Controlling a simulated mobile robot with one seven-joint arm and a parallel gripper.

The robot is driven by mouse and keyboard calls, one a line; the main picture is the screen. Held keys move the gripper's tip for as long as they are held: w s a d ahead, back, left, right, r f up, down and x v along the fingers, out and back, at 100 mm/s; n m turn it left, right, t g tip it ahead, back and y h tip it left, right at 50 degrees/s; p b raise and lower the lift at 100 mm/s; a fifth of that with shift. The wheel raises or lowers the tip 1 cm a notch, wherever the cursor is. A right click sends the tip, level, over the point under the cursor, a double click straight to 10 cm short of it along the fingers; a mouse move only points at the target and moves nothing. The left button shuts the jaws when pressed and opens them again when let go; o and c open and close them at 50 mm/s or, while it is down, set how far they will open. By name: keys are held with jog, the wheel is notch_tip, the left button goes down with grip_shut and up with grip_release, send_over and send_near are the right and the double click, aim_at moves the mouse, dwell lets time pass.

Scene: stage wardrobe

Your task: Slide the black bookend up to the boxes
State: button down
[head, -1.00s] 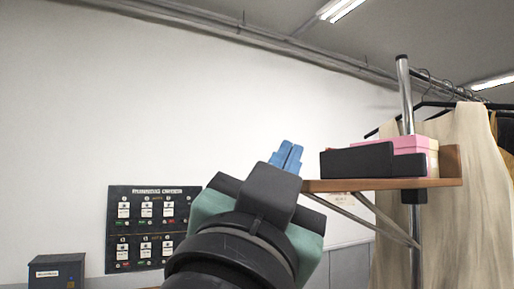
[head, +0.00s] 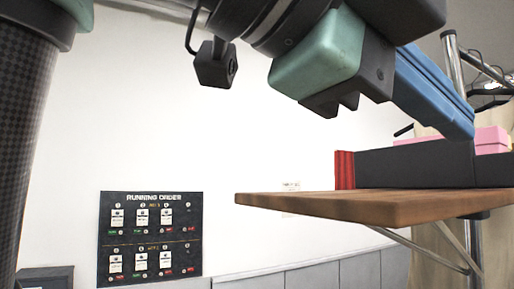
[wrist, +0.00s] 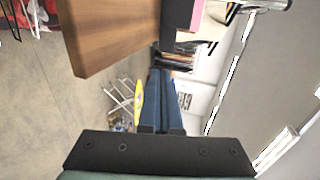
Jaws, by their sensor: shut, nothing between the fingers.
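The black bookend (head: 415,167) looks like a long dark panel standing on the wooden shelf (head: 350,205) in the head view. A pink box (head: 490,139) shows above and behind its right part. My gripper (head: 462,128) reaches in from the top, its blue fingers shut and empty. The fingertips overlap the dark panel's upper edge in the picture; I cannot tell whether they touch it. In the wrist view the shut fingers (wrist: 166,85) point past the shelf (wrist: 120,30), and a pink box (wrist: 181,12) shows only partly.
A red ribbed block (head: 344,170) stands at the left end of the dark panel. The shelf's left part is bare. A metal post (head: 455,60) and hanging clothes are at the right. A running order board (head: 150,238) is on the wall.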

aim_at(506, 159)
jog(key=p+x, duration=0.1)
jog(key=x, duration=0.3)
jog(key=p+x, duration=0.2)
jog(key=x, duration=0.2)
jog(key=r+p+x, duration=0.1)
jog(key=x, duration=0.3)
jog(key=shift+d, duration=0.2)
jog(key=shift+w+d+f, duration=0.15)
jog(key=shift+w+d, duration=0.2)
jog(key=shift+w, duration=0.05)
jog(key=shift+s, duration=0.1)
jog(key=shift+p, duration=0.3)
jog(key=d, duration=0.1)
jog(key=w+d, duration=0.1)
jog(key=d, duration=0.1)
jog(key=w+d+p, duration=0.1)
jog(key=shift+d, duration=0.25)
jog(key=shift+s+a, duration=0.15)
